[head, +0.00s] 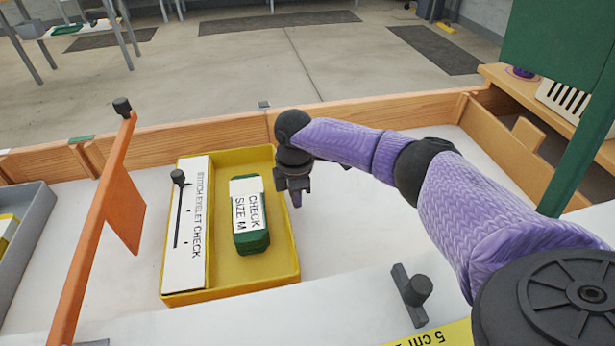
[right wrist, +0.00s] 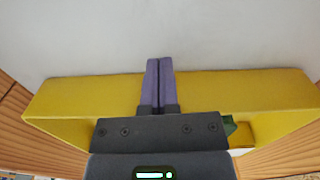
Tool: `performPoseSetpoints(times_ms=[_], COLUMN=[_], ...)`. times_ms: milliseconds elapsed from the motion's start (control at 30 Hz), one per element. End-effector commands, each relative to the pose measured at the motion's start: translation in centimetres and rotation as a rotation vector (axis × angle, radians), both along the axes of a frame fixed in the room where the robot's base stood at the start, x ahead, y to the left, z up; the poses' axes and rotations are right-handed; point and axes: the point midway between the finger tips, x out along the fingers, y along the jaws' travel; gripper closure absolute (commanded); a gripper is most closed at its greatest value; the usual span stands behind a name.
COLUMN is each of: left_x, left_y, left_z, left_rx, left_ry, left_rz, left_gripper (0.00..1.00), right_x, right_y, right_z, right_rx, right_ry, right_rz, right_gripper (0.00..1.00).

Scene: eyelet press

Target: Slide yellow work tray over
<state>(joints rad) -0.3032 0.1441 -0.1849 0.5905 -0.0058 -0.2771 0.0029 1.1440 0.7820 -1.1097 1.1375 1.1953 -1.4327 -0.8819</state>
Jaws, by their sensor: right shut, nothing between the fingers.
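The yellow work tray (head: 285,262) lies on the white worktop, left of centre in the head view. It holds a green block (head: 252,243) with a white "CHECK SIZE M" label and a long white "STITCH EYELET CHECK" strip (head: 188,265). My right gripper (head: 297,203) is shut and empty, pointing down beside the tray's right wall near its far end. In the right wrist view its purple fingers (right wrist: 159,62) are together in front of the tray's yellow wall (right wrist: 235,92). I cannot tell whether they touch it. My left gripper is not in view.
A wooden rail (head: 200,122) bounds the worktop at the back. An orange post with a panel (head: 124,208) stands left of the tray, with a grey bin (head: 28,225) beyond. A dark knobbed fitting (head: 412,288) sits at front right. A green post (head: 578,145) stands far right.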

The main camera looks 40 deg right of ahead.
Motion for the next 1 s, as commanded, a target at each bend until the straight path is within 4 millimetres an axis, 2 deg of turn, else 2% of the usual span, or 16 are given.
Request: performPoseSetpoints(times_ms=[133, 467, 733, 1000], left_x=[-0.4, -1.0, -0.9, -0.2], left_y=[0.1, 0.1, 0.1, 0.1], left_z=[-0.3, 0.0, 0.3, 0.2], left_rx=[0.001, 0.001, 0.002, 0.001], left_ry=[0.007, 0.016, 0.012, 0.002], left_rz=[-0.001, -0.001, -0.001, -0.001], left_gripper=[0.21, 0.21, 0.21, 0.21], right_x=[0.3, 0.4, 1.8, 1.8], right_y=[0.8, 1.1, 4.3, 4.4], right_z=[0.0, 0.1, 0.1, 0.1], right_rx=[-0.001, 0.0, 0.001, 0.0], right_ry=[0.001, 0.001, 0.001, 0.001], right_rz=[0.001, 0.0, 0.001, 0.0], right_gripper=[1.0, 1.0, 1.0, 1.0])
